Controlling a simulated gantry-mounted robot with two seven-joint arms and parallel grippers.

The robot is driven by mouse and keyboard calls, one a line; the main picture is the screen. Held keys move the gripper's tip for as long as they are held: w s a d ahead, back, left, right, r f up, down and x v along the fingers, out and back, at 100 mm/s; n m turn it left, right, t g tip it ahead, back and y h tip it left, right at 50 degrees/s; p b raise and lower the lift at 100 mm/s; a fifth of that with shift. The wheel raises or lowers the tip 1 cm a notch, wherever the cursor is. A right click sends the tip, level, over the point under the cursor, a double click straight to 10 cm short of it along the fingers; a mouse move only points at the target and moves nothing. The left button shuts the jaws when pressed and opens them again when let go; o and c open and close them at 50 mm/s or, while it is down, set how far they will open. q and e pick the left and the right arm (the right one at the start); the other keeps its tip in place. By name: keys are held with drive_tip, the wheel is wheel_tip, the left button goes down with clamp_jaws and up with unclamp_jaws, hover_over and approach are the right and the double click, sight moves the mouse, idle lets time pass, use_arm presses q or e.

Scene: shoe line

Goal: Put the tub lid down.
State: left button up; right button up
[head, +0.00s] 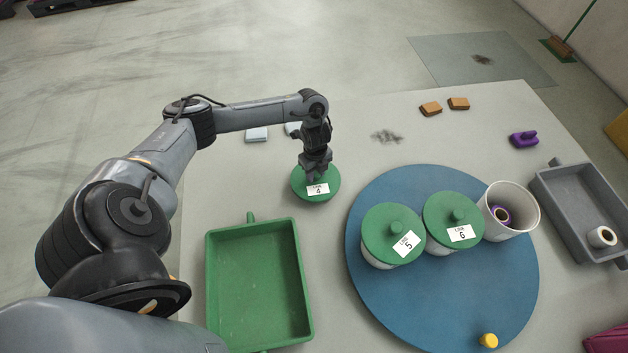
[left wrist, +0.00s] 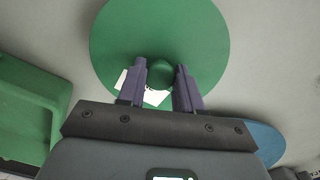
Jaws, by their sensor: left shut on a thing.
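The tub lid (head: 328,196) is a round green disc with a white label reading 4. It is at or just above the table, between the green tray and the far edge; I cannot tell if it touches. My left gripper (head: 317,176) is over its middle, shut on the lid's knob. In the left wrist view the lid (left wrist: 125,40) fills the upper middle, and the two fingers (left wrist: 160,85) sit on either side of the round knob. An open white tub (head: 523,200) stands on the blue round board with a purple item inside. My right gripper is not in view.
Two tubs with green lids, 5 (head: 381,222) and 6 (head: 440,215), stand on the blue board (head: 450,305). An empty green tray (head: 250,285) lies left of it, a grey tray (head: 570,195) right. Orange blocks (head: 431,109) and a purple item (head: 523,138) lie farther back.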

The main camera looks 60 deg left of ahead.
use_arm(q)
drive_tip(key=shift+s+a+f, duration=0.15)
drive_tip(key=shift+s+f, duration=0.05)
drive_tip(key=shift+f, duration=0.05)
drive_tip(key=shift+f+b, duration=0.9)
drive_tip(key=shift+f, duration=1.05)
drive_tip(key=shift+f, duration=0.1)
drive_tip(key=o, duration=1)
drive_tip(key=shift+o, duration=0.2)
